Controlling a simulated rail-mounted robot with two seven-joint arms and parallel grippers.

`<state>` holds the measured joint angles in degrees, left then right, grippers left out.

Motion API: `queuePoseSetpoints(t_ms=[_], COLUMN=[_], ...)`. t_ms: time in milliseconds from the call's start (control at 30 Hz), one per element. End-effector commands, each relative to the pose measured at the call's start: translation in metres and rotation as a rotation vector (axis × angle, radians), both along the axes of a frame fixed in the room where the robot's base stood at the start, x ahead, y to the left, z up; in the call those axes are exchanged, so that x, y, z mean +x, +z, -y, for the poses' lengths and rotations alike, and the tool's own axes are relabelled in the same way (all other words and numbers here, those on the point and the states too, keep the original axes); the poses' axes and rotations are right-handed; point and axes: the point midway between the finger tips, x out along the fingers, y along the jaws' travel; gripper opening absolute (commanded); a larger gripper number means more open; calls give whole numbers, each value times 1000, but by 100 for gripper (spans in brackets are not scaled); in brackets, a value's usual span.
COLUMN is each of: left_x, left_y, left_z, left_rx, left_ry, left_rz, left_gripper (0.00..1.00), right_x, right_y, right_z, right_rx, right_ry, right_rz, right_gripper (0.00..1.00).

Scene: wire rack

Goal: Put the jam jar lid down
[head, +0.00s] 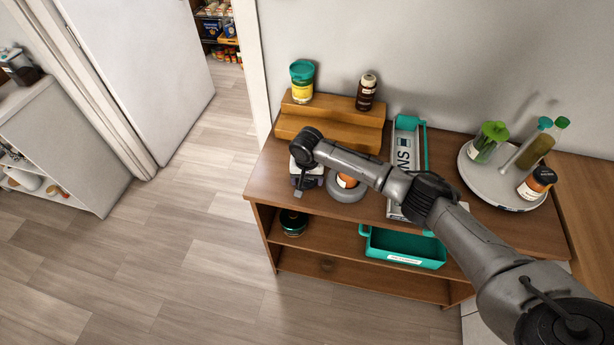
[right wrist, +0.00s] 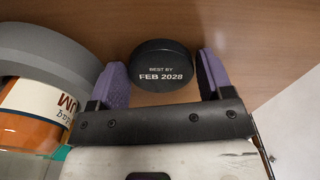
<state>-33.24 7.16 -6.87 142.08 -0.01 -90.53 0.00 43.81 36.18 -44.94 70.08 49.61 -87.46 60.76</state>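The black jam jar lid (right wrist: 162,66), printed "BEST BY FEB 2028", shows in the right wrist view between the purple finger pads of my right gripper (right wrist: 163,75). The pads meet its two sides closely, and the gripper looks shut on it. The wooden top lies behind it; any gap below the lid is hard to judge. In the head view my right gripper (head: 298,190) is over the left front of the wooden shelf unit, and I cannot make out the lid there. My left gripper is not in view.
A wooden step riser (head: 310,112) holds a yellow jar (head: 302,88) and a brown bottle (head: 367,92). A round tray (head: 482,184) with bottles and a jar stands right. A teal bin (head: 402,246) is on the shelf below.

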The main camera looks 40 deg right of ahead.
Motion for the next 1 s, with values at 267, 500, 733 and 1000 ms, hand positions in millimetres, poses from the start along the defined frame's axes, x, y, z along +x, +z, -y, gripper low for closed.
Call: queuePoseSetpoints(t_ms=[267,500,733,1000], left_x=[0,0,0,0], left_y=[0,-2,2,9], left_z=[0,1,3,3], left_rx=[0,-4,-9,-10], left_ry=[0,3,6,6], left_rz=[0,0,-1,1], left_gripper=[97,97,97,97], right_x=[0,0,0,-2], right_y=[0,3,37,88], right_z=[0,0,-1,-3], right_rx=[0,-1,-1,1], right_ry=[0,0,1,0], right_rz=[0,2,4,2], right_gripper=[94,94,94,94])
